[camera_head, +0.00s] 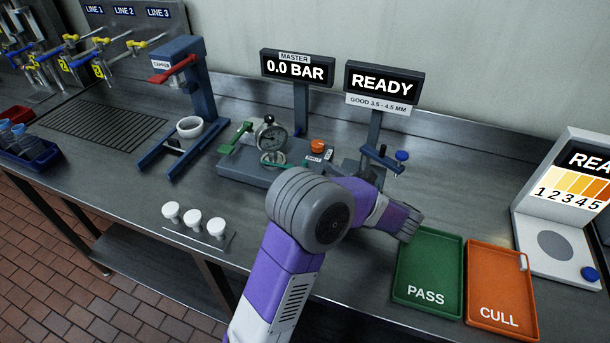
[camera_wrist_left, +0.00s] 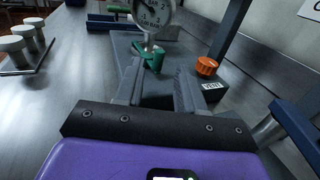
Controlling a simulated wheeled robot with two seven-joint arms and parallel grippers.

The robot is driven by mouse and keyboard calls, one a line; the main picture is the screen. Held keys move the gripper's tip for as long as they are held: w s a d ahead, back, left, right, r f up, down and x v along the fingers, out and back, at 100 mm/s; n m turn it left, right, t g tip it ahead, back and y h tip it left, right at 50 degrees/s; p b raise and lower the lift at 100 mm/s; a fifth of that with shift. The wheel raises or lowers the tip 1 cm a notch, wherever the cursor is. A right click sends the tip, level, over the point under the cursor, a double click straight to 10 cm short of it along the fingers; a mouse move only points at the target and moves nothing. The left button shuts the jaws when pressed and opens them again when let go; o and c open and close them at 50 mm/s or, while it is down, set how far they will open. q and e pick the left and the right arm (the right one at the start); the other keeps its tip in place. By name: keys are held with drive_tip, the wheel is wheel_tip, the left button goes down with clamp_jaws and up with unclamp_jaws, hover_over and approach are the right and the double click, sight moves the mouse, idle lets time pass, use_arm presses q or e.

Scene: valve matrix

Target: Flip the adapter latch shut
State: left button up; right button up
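The pressure gauge (camera_head: 270,138) stands upright on a grey block (camera_head: 235,162). It also shows in the left wrist view (camera_wrist_left: 152,12). A green part (camera_head: 288,164) sits at the gauge's foot, and the left wrist view shows it as a green clamp-like piece (camera_wrist_left: 150,57). A separate green handle (camera_head: 238,136) slants up left of the gauge. I cannot tell for certain which green part is the latch, or its exact position. My left gripper (camera_wrist_left: 158,70) is open and empty, its fingers pointing toward the green piece, seemingly short of it. My own arm hides its fingertips in the head view.
An orange VENT knob (camera_head: 317,146) is right of the gauge. A post with a blue knob (camera_head: 402,156) stands further right. Several white caps (camera_head: 192,218) stand front left. Green PASS (camera_head: 427,299) and orange CULL (camera_head: 500,318) trays lie front right. Two displays (camera_head: 298,68) stand behind.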

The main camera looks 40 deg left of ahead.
sight(306, 161)
use_arm(q)
drive_tip(key=a, duration=0.7)
drive_tip(key=shift+w+a+f+b, duration=0.1)
drive_tip(key=shift+w+a+b, duration=0.15)
drive_tip(key=shift+a+b, duration=0.05)
clamp_jaws()
drive_tip(key=shift+w+d, duration=0.1)
